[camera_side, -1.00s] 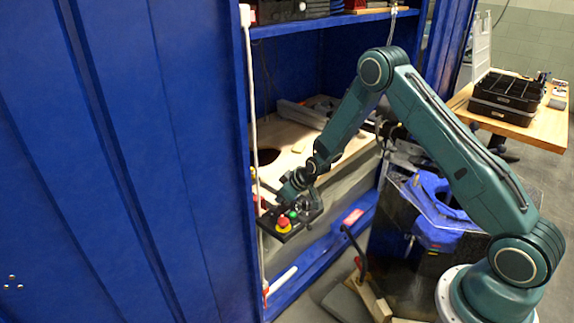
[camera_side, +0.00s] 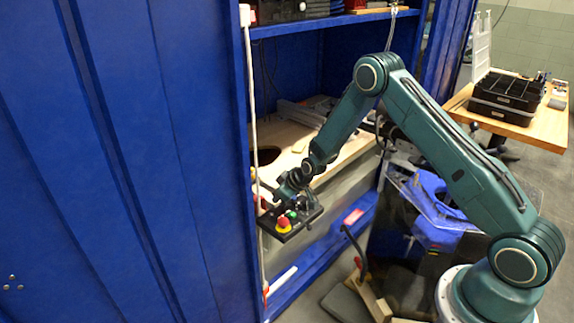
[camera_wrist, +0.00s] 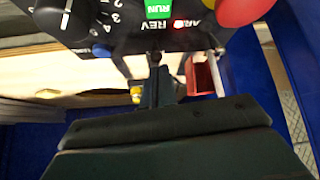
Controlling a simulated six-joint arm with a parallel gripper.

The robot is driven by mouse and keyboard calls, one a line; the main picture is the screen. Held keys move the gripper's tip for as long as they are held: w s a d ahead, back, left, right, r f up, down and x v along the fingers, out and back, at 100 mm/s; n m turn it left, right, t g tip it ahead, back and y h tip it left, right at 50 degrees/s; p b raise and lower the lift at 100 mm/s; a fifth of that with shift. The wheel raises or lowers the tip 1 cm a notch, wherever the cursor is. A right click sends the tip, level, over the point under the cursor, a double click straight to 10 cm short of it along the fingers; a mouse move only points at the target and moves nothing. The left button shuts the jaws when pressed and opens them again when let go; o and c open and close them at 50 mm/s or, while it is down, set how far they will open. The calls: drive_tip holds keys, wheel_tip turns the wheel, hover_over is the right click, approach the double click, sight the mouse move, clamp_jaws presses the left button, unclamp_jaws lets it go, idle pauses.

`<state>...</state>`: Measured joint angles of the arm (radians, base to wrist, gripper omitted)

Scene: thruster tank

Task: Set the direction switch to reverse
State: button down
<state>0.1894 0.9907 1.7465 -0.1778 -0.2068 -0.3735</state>
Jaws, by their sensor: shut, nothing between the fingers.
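A black control panel (camera_side: 296,226) juts from the front of the blue cabinet. It carries a red mushroom button on a yellow base (camera_side: 284,224) and a green button (camera_side: 293,214). In the wrist view, the panel's printed "REV" label (camera_wrist: 145,29) sits beside a small lit red lamp (camera_wrist: 178,24), below the green RUN button (camera_wrist: 159,8). My gripper (camera_wrist: 155,68) is shut and empty, its tips close to the panel edge near "REV". The direction switch is not clear; the fingers may cover it. I cannot tell whether they touch it.
A black dial (camera_wrist: 66,18) and a small blue cap (camera_wrist: 101,50) sit left of the fingers in the wrist view. The cabinet's pale shelf (camera_side: 290,145) is behind the panel. A white vertical rod (camera_side: 253,120) stands close to the panel's left.

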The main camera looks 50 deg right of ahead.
drive_tip(key=shift+w, duration=0.1)
idle(0.3)
drive_tip(key=shift+w+r, duration=0.9)
drive_tip(key=shift+w, duration=0.65)
wheel_tip(320, 180, up, 7)
hover_over(288, 213)
drive_tip(key=shift+f, duration=0.1)
